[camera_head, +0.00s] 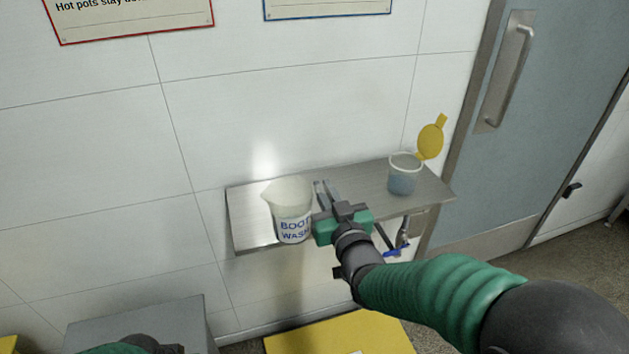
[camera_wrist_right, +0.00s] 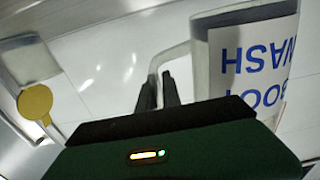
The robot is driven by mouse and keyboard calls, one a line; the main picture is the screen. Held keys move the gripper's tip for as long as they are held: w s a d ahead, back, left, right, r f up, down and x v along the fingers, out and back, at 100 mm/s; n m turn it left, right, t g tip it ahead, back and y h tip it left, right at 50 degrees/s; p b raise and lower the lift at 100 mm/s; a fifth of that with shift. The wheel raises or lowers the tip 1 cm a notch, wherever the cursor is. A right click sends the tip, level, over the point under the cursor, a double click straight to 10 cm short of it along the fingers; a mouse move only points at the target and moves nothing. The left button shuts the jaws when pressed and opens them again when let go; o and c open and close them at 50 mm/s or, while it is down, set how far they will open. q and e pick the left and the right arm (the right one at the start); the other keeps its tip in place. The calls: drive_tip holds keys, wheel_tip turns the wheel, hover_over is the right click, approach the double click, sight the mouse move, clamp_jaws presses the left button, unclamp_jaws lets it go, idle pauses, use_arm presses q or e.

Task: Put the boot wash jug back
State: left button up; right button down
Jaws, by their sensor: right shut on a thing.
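The boot wash jug (camera_head: 290,195) is a pale translucent pitcher with a white label in blue letters, its spout to the left. It is upright at the left part of the steel wall shelf (camera_head: 360,195). I cannot tell if its base touches the shelf or hangs just above it. My right gripper (camera_head: 325,190) is at the jug's right side, shut on its handle. In the right wrist view the jug (camera_wrist_right: 200,60) appears upside down, with the fingers (camera_wrist_right: 158,92) at the handle. Of my left arm only a bit shows at the bottom left; its fingers are not seen.
A small tub (camera_head: 403,178) with bluish contents and an open yellow lid (camera_head: 431,140) stands on the shelf's right part. A blue-handled tap (camera_head: 398,252) is below the shelf. A grey box (camera_head: 140,320) and a yellow surface (camera_head: 340,335) lie lower. A door (camera_head: 530,120) is at right.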

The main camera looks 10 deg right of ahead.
drive_tip(key=w+f, duration=0.1)
drive_tip(key=w, duration=0.3)
drive_tip(key=w+d+f, duration=0.1)
drive_tip(key=w+f, duration=0.1)
drive_tip(key=w, duration=0.2)
drive_tip(key=w+d+f, duration=0.1)
drive_tip(key=w+f, duration=0.1)
drive_tip(key=w, duration=0.2)
drive_tip(key=shift+w+d, duration=0.1)
drive_tip(key=shift+d, duration=0.05)
drive_tip(key=c, duration=1.5)
unclamp_jaws()
drive_tip(key=shift+r, duration=0.1)
drive_tip(key=s, duration=0.4)
drive_tip(key=s+d, duration=0.1)
drive_tip(key=s, duration=0.7)
drive_tip(key=shift+d, duration=0.3)
